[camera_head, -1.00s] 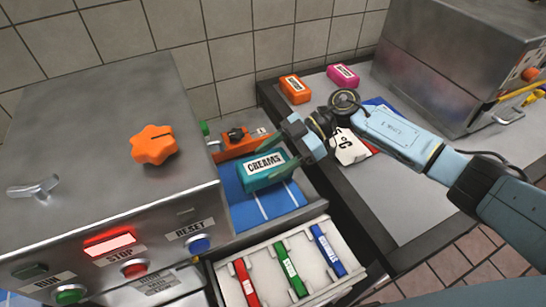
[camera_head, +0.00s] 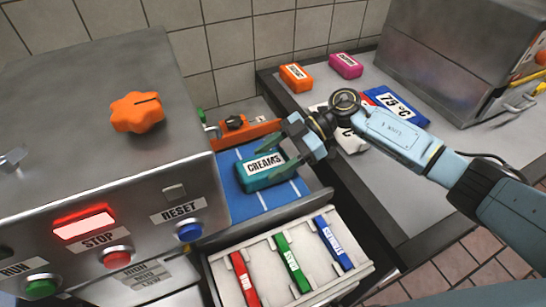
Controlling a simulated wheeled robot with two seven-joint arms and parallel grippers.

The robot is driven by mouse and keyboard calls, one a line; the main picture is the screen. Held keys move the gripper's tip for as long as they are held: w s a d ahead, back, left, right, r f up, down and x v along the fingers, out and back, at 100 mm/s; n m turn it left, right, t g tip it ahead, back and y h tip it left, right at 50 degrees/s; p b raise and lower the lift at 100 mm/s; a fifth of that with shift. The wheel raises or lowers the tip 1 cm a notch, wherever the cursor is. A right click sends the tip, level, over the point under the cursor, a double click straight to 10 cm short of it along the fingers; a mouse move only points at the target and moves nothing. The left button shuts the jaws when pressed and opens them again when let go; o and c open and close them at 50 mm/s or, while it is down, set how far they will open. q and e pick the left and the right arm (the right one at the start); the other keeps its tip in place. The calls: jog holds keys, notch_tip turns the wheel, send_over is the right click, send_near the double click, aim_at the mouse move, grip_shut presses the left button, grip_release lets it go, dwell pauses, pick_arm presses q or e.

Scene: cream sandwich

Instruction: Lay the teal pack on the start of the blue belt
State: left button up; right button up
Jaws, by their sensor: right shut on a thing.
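The teal pack (camera_head: 262,172), labelled CREAMS, is over the blue belt (camera_head: 246,203) at the right side of the steel machine. My right gripper (camera_head: 272,163) comes in from the right and is shut on the pack, with its fingers along the pack's sides. The pack looks level and very low over the belt; I cannot tell if its underside touches. The belt has white lines and shows in front of the pack and to its right. My left gripper is not in view.
An open drawer (camera_head: 358,266) with red, green and blue bars juts out in front of the belt. The steel machine (camera_head: 90,110) carries an orange knob, a lit red lamp and buttons. Orange (camera_head: 296,78) and pink (camera_head: 346,66) packs lie on the right counter.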

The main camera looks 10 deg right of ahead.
jog(key=o, duration=1.1)
jog(key=v, duration=1.3)
jog(key=shift+d+r, duration=0.1)
jog(key=shift+d, duration=0.1)
